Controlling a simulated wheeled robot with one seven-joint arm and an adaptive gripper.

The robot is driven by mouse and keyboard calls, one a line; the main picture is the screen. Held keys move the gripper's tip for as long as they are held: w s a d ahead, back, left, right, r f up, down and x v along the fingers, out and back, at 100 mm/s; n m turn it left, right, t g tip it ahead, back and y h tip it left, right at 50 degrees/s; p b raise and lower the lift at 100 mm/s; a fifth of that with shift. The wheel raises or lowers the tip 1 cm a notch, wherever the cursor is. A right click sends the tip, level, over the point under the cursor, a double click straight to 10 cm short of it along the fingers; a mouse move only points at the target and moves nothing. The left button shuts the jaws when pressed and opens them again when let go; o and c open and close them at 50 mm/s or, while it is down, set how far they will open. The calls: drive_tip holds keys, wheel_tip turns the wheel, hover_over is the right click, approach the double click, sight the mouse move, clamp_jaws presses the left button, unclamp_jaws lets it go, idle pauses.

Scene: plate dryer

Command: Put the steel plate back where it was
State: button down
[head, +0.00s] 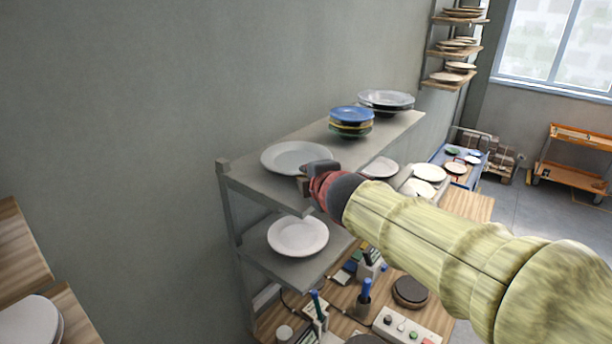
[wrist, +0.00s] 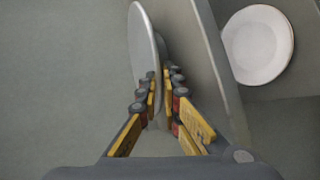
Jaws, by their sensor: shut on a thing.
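A pale grey plate (head: 290,156), which I take to be the steel plate, is level at the near left end of the top shelf (head: 263,190). My gripper (head: 308,172) is shut on its near right rim. In the wrist view the plate (wrist: 143,40) shows nearly edge-on between the fingers of my gripper (wrist: 160,85). The plate is over the shelf or resting on it; I cannot tell whether it touches. The gripper hides part of the rim.
A stack of coloured plates (head: 350,122) with a blue one on top and a stack of grey plates (head: 386,101) stand farther along the shelf. A white plate (head: 298,236) lies on the lower shelf. The top shelf is bare between the held plate and the coloured stack.

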drive_tip(key=c, duration=2.3)
unclamp_jaws()
drive_tip(key=shift+r, duration=0.1)
drive_tip(key=shift+s+d+r+p, duration=0.1)
drive_tip(key=shift+s+r+p, duration=0.1)
drive_tip(key=shift+s+p, duration=0.15)
drive_tip(key=shift+p+v, duration=1.85)
drive_tip(key=shift+v, duration=3.7)
drive_tip(key=shift+s+f, duration=0.15)
